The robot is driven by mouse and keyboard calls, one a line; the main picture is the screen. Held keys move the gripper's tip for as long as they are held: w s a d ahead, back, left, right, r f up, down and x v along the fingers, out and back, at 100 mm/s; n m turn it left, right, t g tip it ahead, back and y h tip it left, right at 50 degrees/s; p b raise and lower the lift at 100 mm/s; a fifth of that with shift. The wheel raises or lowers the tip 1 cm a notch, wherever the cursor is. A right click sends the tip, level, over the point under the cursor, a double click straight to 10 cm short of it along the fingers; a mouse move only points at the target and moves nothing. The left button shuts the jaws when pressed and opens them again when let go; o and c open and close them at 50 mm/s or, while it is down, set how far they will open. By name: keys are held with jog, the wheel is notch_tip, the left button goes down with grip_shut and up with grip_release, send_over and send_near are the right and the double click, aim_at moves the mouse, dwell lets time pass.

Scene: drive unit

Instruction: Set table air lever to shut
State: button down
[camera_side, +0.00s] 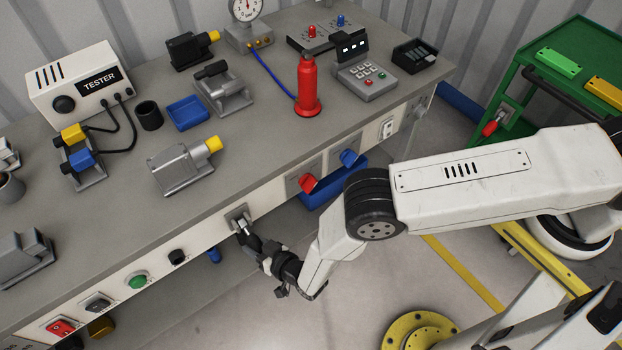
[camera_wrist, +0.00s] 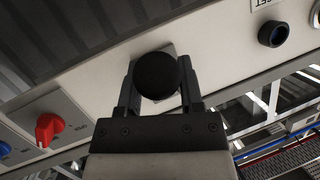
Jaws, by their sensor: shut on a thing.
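The lever stands on a small grey plate (camera_side: 237,214) on the bench's pale front panel in the side view. My gripper (camera_side: 244,230) reaches up to it from the lower right and hides most of the lever. In the wrist view the lever's round black knob (camera_wrist: 157,75) sits between the two fingers of my gripper, which is shut on it. The knob covers much of the plate behind it. I cannot read a label or the lever's marked position.
A red knob (camera_side: 308,183) and a blue knob (camera_side: 348,157) sit on the panel to the right. A black button (camera_side: 177,257) and a green button (camera_side: 137,280) lie to the left. A blue bin (camera_side: 330,185) hangs under the bench edge.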

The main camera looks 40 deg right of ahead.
jog(key=shift+c, duration=1.2)
grip_release()
jog(key=shift+s, duration=0.15)
jog(key=v, duration=0.7)
jog(key=shift+s, duration=0.2)
jog(key=shift+d, duration=0.1)
